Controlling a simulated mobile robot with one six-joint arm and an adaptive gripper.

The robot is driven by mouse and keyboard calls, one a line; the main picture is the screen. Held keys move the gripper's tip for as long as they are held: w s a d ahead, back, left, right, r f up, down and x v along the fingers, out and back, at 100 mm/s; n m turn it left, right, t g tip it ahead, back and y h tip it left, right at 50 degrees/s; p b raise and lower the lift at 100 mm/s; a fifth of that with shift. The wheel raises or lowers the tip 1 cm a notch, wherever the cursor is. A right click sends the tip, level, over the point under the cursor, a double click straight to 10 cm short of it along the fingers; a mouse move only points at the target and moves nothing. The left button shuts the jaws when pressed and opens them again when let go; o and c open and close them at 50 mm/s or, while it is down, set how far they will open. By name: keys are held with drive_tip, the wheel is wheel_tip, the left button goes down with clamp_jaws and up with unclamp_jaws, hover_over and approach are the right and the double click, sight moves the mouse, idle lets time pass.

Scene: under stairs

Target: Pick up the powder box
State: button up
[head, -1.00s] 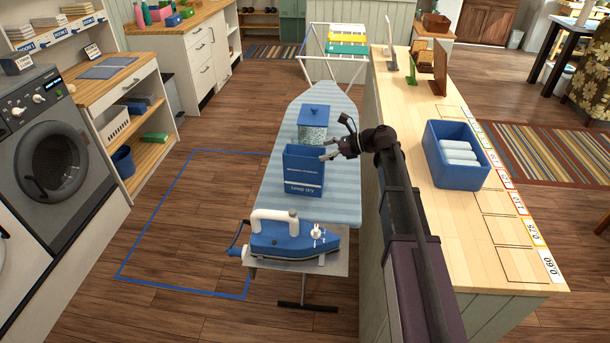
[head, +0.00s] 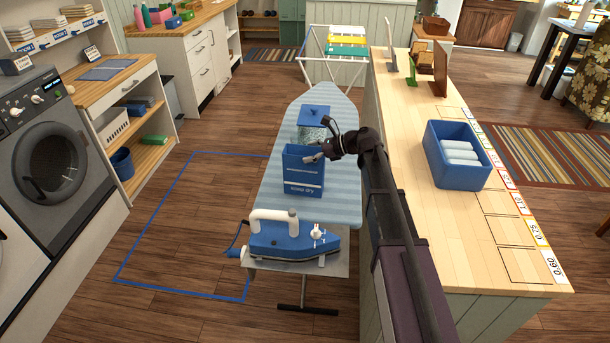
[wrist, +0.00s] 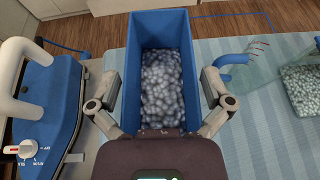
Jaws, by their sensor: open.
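The powder box (head: 303,178) is a tall, blue, open-topped carton with white lettering, standing upright on the ironing board. In the wrist view the powder box (wrist: 158,22) is seen from above, with whitish-grey grains inside. My gripper (head: 314,158) is at the box's upper right in the head view. In the wrist view my gripper (wrist: 164,88) is open, with one finger on each side of the box near its close end. A gap shows beside the fingers; whether either touches the box, I cannot tell.
The counter (head: 440,222) on the right holds a blue bin (head: 450,181). A blue outline (head: 165,220) marks clear floor at left.

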drive_tip(key=c, duration=1.1)
drive_tip(key=shift+r+p, duration=0.4)
drive_tip(key=shift+r, duration=0.05)
drive_tip(key=shift+w+d+r+p, duration=0.65)
drive_tip(key=shift+d+r+p, duration=0.05)
drive_tip(key=shift+d, duration=1.85)
drive_tip(key=shift+w+d+r+p, duration=0.65)
drive_tip(key=shift+d+p, duration=0.05)
drive_tip(key=shift+d, duration=1.85)
drive_tip(key=shift+w+d+r+p, duration=0.65)
drive_tip(key=shift+d+r+p, duration=0.05)
drive_tip(key=shift+d, duration=1.95)
